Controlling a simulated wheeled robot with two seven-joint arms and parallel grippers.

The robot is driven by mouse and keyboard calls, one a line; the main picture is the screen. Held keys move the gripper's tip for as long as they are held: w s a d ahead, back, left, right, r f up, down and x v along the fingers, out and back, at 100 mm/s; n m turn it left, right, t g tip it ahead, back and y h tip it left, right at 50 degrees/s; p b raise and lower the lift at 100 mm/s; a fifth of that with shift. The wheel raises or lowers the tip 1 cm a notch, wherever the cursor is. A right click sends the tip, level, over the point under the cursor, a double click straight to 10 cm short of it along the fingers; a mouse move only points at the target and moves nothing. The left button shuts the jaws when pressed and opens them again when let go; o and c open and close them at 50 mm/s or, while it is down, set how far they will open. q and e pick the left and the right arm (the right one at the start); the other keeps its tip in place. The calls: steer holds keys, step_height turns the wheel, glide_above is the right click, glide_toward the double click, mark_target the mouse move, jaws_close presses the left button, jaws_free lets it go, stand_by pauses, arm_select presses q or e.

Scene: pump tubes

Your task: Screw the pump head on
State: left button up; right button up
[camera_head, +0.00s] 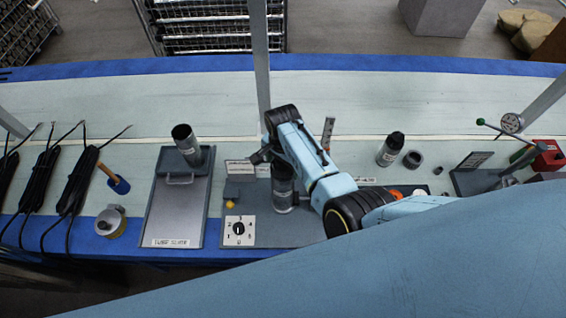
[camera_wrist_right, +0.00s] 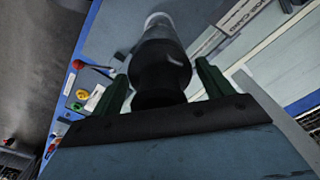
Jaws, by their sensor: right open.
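A pump tube (camera_head: 283,200) stands upright on a grey station plate, with a silver lower body and a dark upper part. The black pump head (camera_wrist_right: 162,65) sits at the near end of the pale tube in the right wrist view. My right gripper (camera_wrist_right: 163,85) is open, with one green finger on each side of the black head. I cannot tell whether the fingers touch it. In the head view my right arm reaches in from the right, and its wrist (camera_head: 282,118) hides most of the gripper and the tube's top. My left gripper is not in view.
The station plate carries a dial (camera_head: 239,230). A tray (camera_head: 178,215) with another tube (camera_head: 187,145) lies left. A black-topped tube (camera_head: 391,150) and a dark ring (camera_head: 412,159) stand right. A slim post (camera_head: 259,60) rises behind. The table's far strip is clear.

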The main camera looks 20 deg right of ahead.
steer(key=n, duration=0.5)
steer(key=shift+n, duration=0.4)
steer(key=n, duration=0.5)
steer(key=c, duration=0.8)
steer(key=o, duration=1.1)
steer(key=shift+r, duration=0.1)
step_height(320, 180, up, 13)
steer(key=shift+r, duration=0.1)
